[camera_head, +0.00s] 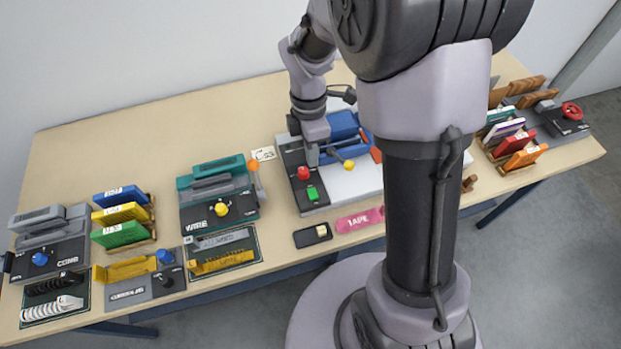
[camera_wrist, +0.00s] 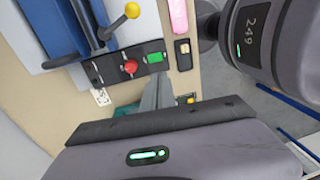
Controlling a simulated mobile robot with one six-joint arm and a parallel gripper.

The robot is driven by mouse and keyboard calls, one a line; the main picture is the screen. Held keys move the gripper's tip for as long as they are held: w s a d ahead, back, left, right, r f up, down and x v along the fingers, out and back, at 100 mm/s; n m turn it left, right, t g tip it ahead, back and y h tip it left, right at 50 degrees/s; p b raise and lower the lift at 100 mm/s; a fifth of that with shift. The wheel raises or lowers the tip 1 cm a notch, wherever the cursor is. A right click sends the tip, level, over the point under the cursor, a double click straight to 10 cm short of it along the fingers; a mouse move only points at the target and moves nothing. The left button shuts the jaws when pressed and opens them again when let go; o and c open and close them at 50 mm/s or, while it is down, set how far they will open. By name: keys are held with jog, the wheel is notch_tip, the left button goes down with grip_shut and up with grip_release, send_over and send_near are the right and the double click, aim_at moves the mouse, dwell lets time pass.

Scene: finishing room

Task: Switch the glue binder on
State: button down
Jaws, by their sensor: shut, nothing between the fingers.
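A blue and grey machine with a white bed (camera_head: 345,182) stands at the middle of the table; I can read no name on it, so I cannot confirm it is the glue binder. In the wrist view, the red button (camera_wrist: 130,67) and green button (camera_wrist: 155,57) lie just beyond my fingertips. A lever with a yellow knob (camera_head: 348,165) rises beside the panel. My gripper (camera_head: 313,161) is shut and empty, pointing down near the panel; contact cannot be told.
A teal machine marked WIRE (camera_head: 220,195) stands to the left, with a machine marked COMB (camera_head: 50,250) farther left. A pink TAPE piece (camera_head: 358,220) and a small black box (camera_head: 312,235) lie in front. Book racks and a red-wheeled device (camera_head: 570,112) are at right.

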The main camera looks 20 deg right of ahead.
aim_at(314, 197)
jog(key=f+b, duration=0.1)
jog(key=f, duration=0.3)
jog(key=s+f+b, duration=0.1)
jog(key=f+b, duration=0.1)
jog(key=f, duration=0.3)
jog(key=f+b, duration=0.2)
jog(key=f, duration=0.2)
jog(key=shift+s+f, duration=0.3)
jog(key=shift+s, duration=0.05)
jog(key=shift+s+f, duration=0.15)
jog(key=shift+f, duration=0.1)
jog(key=shift+w+r+p, duration=0.25)
jog(key=shift+w+p, duration=0.05)
jog(key=shift+w, duration=0.6)
jog(key=shift+s, duration=0.1)
